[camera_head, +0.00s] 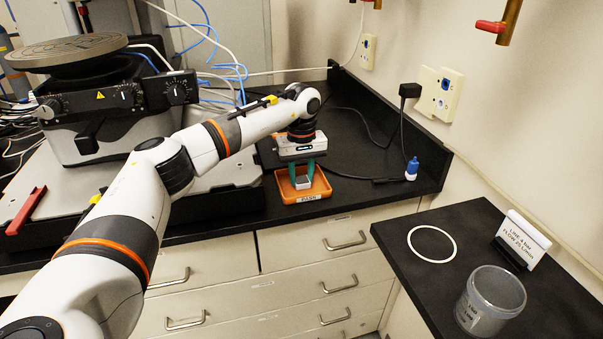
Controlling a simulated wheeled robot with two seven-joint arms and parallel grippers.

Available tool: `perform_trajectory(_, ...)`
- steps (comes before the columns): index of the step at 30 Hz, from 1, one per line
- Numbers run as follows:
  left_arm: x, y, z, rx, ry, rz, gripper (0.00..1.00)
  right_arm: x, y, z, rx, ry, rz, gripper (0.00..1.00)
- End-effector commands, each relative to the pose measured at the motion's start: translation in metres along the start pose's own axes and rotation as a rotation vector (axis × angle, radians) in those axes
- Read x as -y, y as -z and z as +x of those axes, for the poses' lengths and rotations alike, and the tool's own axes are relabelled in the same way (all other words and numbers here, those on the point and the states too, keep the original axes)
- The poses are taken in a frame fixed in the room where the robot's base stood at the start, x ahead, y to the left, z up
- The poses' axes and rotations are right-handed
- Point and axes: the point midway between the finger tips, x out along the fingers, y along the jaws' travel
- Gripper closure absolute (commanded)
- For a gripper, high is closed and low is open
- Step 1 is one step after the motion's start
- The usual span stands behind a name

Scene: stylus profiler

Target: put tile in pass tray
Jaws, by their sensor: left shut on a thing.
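My left gripper (302,176), with green fingers, points down over the orange tray (320,187) near the counter's front edge. It is shut on a small grey tile (303,183), which shows between the fingertips. From this angle I cannot tell whether the tile touches the tray floor or hangs just above it. The tray's front label is small and looks like "PASS". My right gripper is not in view.
The profiler (110,110) with its round stage stands at left. A blue-capped bottle (412,169) stands right of the tray. A side table (400,238) holds a white ring (432,229), a clear jar (490,302) and a sign (523,238). Cables run along the counter's back.

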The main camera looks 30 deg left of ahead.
Motion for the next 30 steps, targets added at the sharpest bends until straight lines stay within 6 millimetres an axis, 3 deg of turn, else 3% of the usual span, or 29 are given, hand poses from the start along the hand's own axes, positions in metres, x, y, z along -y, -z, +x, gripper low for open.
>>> perform_trajectory(4,0.000,0.000,0.002,0.000,0.000,0.000,1.00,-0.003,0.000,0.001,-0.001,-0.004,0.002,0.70)
perform_trajectory(5,0.000,0.000,0.002,0.000,0.000,0.000,0.64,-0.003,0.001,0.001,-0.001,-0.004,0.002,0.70)
perform_trajectory(9,0.000,0.000,0.002,0.000,0.000,0.000,0.45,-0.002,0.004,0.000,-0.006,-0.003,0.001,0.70)
perform_trajectory(20,0.001,0.000,-0.006,0.001,0.002,0.000,0.45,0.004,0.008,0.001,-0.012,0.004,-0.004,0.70)
perform_trajectory(30,0.001,0.000,-0.072,0.003,0.004,0.000,0.45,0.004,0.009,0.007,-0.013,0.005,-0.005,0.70)
